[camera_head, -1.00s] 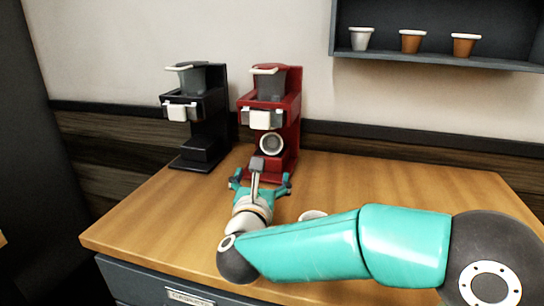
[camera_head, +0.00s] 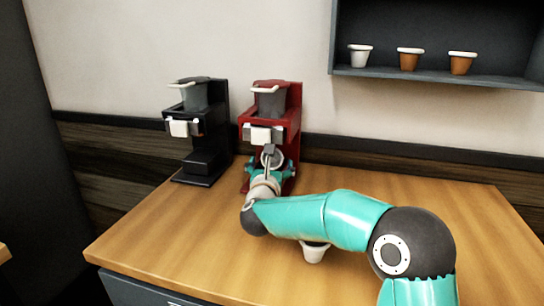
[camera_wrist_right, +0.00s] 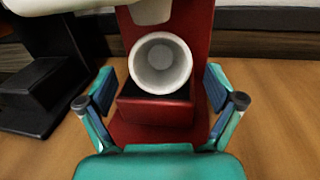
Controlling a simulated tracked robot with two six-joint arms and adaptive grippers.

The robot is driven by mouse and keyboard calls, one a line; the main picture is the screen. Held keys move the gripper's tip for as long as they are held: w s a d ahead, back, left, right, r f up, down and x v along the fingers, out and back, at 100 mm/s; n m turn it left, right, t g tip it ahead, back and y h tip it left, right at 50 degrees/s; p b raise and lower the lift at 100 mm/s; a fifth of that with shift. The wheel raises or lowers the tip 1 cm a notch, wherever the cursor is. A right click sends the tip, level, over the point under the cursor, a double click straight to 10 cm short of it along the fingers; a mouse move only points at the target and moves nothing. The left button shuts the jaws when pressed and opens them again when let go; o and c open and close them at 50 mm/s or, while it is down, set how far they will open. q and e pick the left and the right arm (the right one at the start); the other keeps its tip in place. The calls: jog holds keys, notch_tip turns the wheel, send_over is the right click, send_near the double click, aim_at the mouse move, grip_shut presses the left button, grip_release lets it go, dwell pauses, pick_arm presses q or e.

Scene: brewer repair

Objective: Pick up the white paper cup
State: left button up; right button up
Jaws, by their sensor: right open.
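A white paper cup (camera_wrist_right: 161,66) is at the red brewer (camera_wrist_right: 190,30), its round mouth facing my right wrist camera. It seems to lie on its side on the brewer's red base. In the head view the cup (camera_head: 272,157) shows partly behind my right gripper (camera_head: 268,171). In the right wrist view my right gripper (camera_wrist_right: 161,88) is open, with one finger on each side of the cup and visible gaps between. My left gripper is not in view.
A black brewer (camera_head: 203,140) stands left of the red one. A wall shelf (camera_head: 430,77) holds one white cup (camera_head: 359,57) and two brown cups (camera_head: 409,60). The wooden table (camera_head: 440,200) is clear on the right.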

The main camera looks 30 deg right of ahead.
jog(key=shift+x, duration=1.25)
jog(key=c, duration=0.8)
jog(key=shift+r, duration=0.15)
